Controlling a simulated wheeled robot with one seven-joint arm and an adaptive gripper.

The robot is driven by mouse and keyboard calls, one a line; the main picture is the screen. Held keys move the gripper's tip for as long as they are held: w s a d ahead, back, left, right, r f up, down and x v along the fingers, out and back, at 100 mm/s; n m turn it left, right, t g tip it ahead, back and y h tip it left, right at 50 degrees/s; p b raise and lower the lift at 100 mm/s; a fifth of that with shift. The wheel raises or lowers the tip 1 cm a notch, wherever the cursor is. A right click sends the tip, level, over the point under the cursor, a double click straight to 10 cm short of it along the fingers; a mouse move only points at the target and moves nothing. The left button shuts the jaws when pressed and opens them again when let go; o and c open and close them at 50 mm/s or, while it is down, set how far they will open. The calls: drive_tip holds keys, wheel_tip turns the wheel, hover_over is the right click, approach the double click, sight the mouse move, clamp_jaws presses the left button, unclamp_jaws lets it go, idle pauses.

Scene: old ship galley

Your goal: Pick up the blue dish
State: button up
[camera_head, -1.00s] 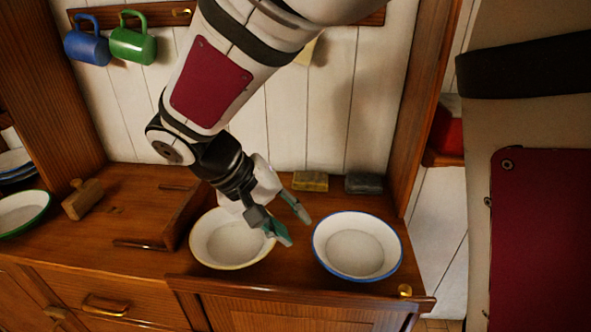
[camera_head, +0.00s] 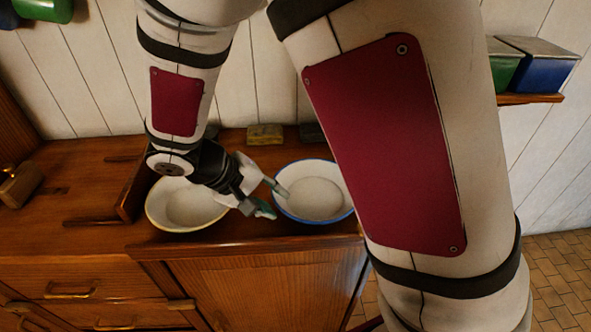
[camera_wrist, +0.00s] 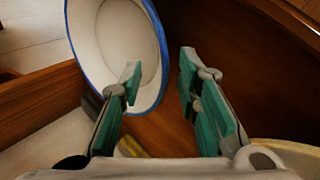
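The blue dish is a white enamel bowl with a blue rim (camera_head: 318,196). It stands on the wooden counter, right of my gripper (camera_head: 271,197), and its right edge is hidden behind my arm. In the wrist view the blue-rimmed dish (camera_wrist: 112,30) fills the upper left, partly behind the left finger. My gripper (camera_wrist: 160,95) is open, with its teal-padded fingers apart and nothing between them. In the wrist view the left finger overlaps the dish rim and the right finger is over bare wood. I cannot tell whether a finger touches the dish.
A cream-rimmed dish (camera_head: 185,208) stands just left, partly under my wrist. A yellowish block (camera_head: 265,134) and a dark block (camera_head: 312,132) lie behind, by the plank wall. A wooden ledge (camera_head: 130,190) rises at the left. Blue and green boxes sit on the right shelf.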

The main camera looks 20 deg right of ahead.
drive_tip(key=shift+x, duration=1.4)
drive_tip(key=shift+c, duration=0.5)
clamp_jaws()
drive_tip(key=shift+a, duration=0.1)
